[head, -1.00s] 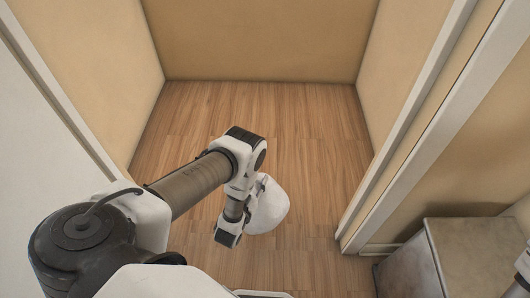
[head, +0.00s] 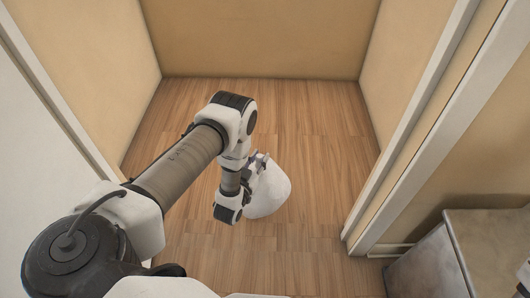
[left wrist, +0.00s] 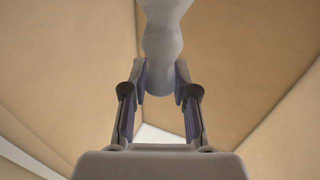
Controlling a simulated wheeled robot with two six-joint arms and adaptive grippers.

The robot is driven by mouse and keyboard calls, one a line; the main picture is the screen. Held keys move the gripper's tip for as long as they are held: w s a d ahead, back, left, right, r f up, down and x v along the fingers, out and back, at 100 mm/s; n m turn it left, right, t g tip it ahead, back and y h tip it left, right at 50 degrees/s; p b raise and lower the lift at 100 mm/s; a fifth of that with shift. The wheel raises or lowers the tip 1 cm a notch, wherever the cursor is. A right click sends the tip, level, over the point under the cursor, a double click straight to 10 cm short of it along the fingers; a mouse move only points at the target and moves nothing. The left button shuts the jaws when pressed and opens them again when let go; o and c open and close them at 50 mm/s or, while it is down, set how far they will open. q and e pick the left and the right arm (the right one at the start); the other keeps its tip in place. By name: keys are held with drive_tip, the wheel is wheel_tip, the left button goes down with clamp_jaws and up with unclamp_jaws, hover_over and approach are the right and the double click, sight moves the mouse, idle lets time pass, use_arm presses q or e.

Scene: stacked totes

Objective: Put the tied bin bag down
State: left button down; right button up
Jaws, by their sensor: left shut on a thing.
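The tied bin bag (head: 270,190) is white and rounded, and it shows in the head view just right of my left wrist, over the wooden floor of the alcove. My left gripper (head: 260,163) is at the bag's upper left side. In the left wrist view the fingers (left wrist: 160,82) are closed on the bag's narrow neck (left wrist: 163,45), with the bag widening beyond the top edge. Whether the bag's underside touches the floor cannot be told.
The wooden floor (head: 310,120) around the bag is bare. Beige walls (head: 260,38) close the alcove at the back and sides. White door frames (head: 410,130) stand at the opening. A grey-white cabinet (head: 480,245) stands outside at lower right.

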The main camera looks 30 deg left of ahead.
use_arm(q)
drive_tip(key=w+a+f+b, duration=0.1)
drive_tip(key=w, duration=0.1)
drive_tip(key=w+a+f+b, duration=0.1)
drive_tip(key=w+f+b, duration=0.1)
drive_tip(key=w, duration=0.1)
drive_tip(key=w+a+f+b, duration=0.1)
drive_tip(key=w+b, duration=0.1)
drive_tip(key=w, duration=0.1)
drive_tip(key=shift+w+a+f, duration=0.1)
drive_tip(key=shift+w+f, duration=0.05)
drive_tip(key=c, duration=0.9)
unclamp_jaws()
